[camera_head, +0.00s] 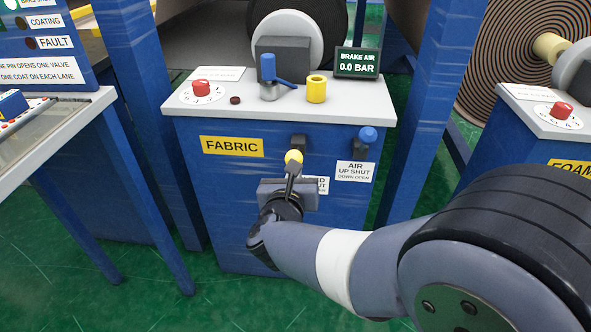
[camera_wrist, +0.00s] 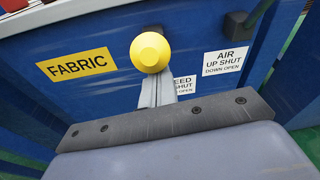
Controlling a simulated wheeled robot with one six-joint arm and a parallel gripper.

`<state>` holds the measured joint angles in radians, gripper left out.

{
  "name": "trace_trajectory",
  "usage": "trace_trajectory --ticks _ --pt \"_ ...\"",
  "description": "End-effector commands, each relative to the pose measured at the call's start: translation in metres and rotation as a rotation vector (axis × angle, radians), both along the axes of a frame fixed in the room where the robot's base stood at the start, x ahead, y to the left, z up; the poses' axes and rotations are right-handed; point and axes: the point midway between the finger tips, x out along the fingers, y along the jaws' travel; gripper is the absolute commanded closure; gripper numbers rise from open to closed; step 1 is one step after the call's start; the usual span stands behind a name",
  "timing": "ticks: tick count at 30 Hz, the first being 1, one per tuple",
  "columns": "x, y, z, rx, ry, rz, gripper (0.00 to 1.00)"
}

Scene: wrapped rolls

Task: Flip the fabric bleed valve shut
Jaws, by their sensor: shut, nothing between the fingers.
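The fabric bleed valve shows as a yellow round knob (camera_head: 293,157) on the front of the blue FABRIC cabinet (camera_head: 230,195). The knob sits in front of and a little below its dark bracket (camera_head: 298,141). It also shows large in the wrist view (camera_wrist: 150,52). My gripper (camera_head: 291,172) is shut and empty, its fingertips just under the knob. In the wrist view the closed fingers (camera_wrist: 158,88) reach up to the knob's lower edge; I cannot tell whether they touch. The bleed label (camera_wrist: 184,85) is partly hidden behind my gripper; "SHUT" is readable.
The air valve's blue knob (camera_head: 367,134) stands up, right of the bleed valve, above its label (camera_head: 355,171). The cabinet top holds a red dial (camera_head: 201,89), a blue lever (camera_head: 268,68), a yellow cup (camera_head: 316,88) and a display (camera_head: 357,62) reading 0.0 BAR.

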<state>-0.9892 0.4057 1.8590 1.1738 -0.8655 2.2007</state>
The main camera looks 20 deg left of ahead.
Motion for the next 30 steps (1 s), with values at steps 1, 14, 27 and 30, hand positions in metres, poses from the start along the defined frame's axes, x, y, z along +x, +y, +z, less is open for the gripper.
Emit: trace_trajectory --ticks 1,14,27,30 --pt "0.001 0.000 0.014 -0.002 0.023 -0.001 1.00" --pt "0.008 0.002 0.041 -0.059 0.252 -0.002 1.00" --pt "0.020 0.005 0.057 -0.107 0.461 -0.003 1.00" --pt "0.021 0.005 0.058 -0.110 0.462 -0.002 1.00"
